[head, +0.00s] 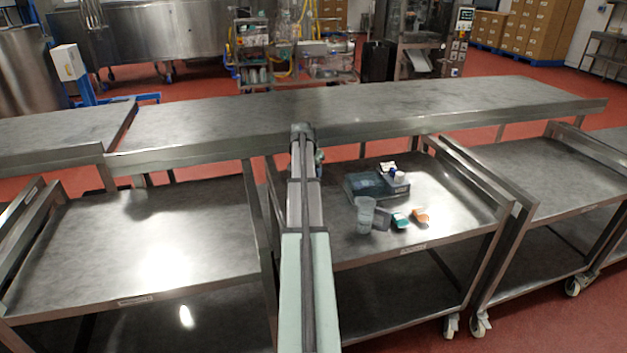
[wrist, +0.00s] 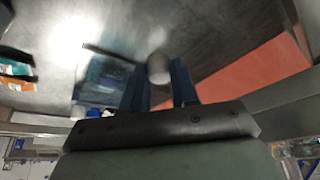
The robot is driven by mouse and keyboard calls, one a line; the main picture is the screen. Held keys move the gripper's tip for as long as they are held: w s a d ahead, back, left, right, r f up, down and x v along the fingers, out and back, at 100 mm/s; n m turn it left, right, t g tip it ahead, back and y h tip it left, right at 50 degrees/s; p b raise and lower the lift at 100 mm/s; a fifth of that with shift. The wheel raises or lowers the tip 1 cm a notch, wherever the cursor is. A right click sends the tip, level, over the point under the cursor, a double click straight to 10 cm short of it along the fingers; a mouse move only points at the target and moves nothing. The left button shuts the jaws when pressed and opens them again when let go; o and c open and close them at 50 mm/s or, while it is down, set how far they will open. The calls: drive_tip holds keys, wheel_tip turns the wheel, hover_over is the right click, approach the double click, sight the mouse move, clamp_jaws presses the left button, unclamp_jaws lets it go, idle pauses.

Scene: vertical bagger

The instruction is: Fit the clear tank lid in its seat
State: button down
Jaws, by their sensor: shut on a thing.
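My gripper is at the far end of my arm in the head view, mostly hidden behind the arm, over the left part of the middle cart. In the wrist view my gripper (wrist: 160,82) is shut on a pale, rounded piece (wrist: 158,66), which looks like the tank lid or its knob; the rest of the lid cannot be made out. A bluish see-through box (head: 357,187), which may be the tank, stands on the cart to the right of my gripper. It also shows left of the fingers in the wrist view (wrist: 100,72). The lid's seat is not clear.
On the cart shelf (head: 455,200) are a clear cup (head: 365,214), a teal packet (head: 400,221), an orange packet (head: 420,216) and a box with white-and-blue items (head: 396,180). A long steel table (head: 400,100) runs behind. The cart's right part is free.

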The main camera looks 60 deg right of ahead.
drive_tip(key=shift+s+d+r, duration=0.15)
drive_tip(key=shift+s+r, duration=0.1)
drive_tip(key=shift+r, duration=0.15)
drive_tip(key=s+d+r, duration=0.3)
drive_tip(key=s+d, duration=0.3)
drive_tip(key=s, duration=0.1)
drive_tip(key=s+d+r, duration=0.3)
drive_tip(key=s+d, duration=0.4)
drive_tip(key=s, duration=0.1)
drive_tip(key=shift+d+r, duration=0.25)
drive_tip(key=shift+d, duration=0.05)
drive_tip(key=shift+f, duration=0.2)
drive_tip(key=shift+f, duration=3.25)
drive_tip(key=shift+f, duration=0.15)
